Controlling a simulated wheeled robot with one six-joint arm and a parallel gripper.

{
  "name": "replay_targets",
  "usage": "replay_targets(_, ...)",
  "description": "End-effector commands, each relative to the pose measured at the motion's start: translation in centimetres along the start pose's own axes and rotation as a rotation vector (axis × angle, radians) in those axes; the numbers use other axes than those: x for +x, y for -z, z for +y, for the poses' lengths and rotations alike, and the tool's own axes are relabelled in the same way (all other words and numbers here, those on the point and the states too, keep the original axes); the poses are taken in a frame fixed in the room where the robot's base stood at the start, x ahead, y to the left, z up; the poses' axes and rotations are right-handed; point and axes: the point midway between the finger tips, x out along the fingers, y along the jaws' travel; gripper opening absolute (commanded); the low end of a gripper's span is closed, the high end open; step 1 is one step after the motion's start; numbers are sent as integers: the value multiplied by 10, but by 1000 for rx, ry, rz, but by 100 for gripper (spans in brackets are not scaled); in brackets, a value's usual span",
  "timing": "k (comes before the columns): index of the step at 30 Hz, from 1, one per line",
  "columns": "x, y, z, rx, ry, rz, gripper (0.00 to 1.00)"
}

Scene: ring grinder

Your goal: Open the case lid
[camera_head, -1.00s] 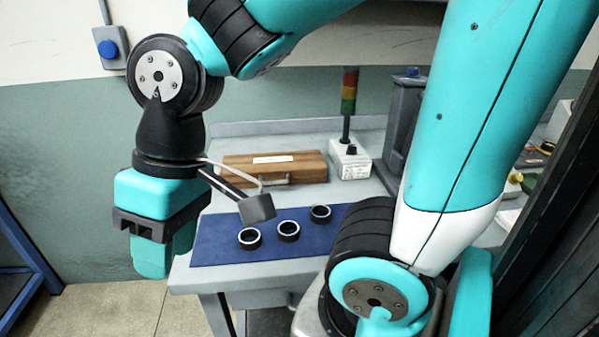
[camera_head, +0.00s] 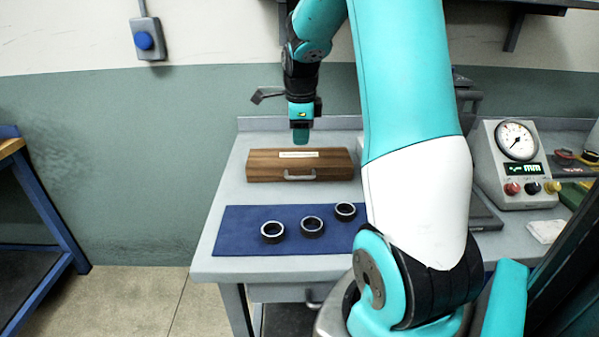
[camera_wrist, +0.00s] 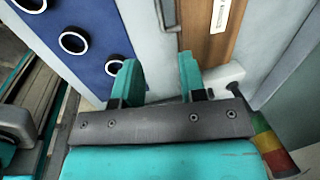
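The brown wooden case (camera_head: 262,167) lies shut on the grey workbench, with a white label on top and a metal handle (camera_head: 299,175) on its front side. In the wrist view the case (camera_wrist: 202,48) shows at the top, its handle (camera_wrist: 168,16) to the left. My gripper (camera_head: 300,138) hangs fingers down over the case's back edge in the head view, seemingly apart from it. In the wrist view the two teal fingers (camera_wrist: 160,78) stand apart with nothing between them, so it is open.
A blue mat (camera_head: 236,228) with three dark rings lies in front of the case. A gauge unit (camera_head: 513,165) with a dial and buttons stands to the right. The signal tower (camera_wrist: 264,137) shows close to my gripper in the wrist view. My arm hides the bench's middle.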

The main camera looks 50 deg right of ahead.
Motion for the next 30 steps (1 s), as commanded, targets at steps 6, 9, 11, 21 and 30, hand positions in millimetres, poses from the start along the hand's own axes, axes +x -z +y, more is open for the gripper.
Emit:
replay_targets(6, 52, 0, 2, -2, -7, 1, 38)
replay_targets(9, 75, 0, 2, -2, -7, 1, 38)
replay_targets(11, 88, 0, 2, -3, -7, 1, 38)
replay_targets(21, 132, 0, 1, -3, -1, -1, 38)
replay_targets(30, 135, 0, 1, -4, 0, -1, 38)
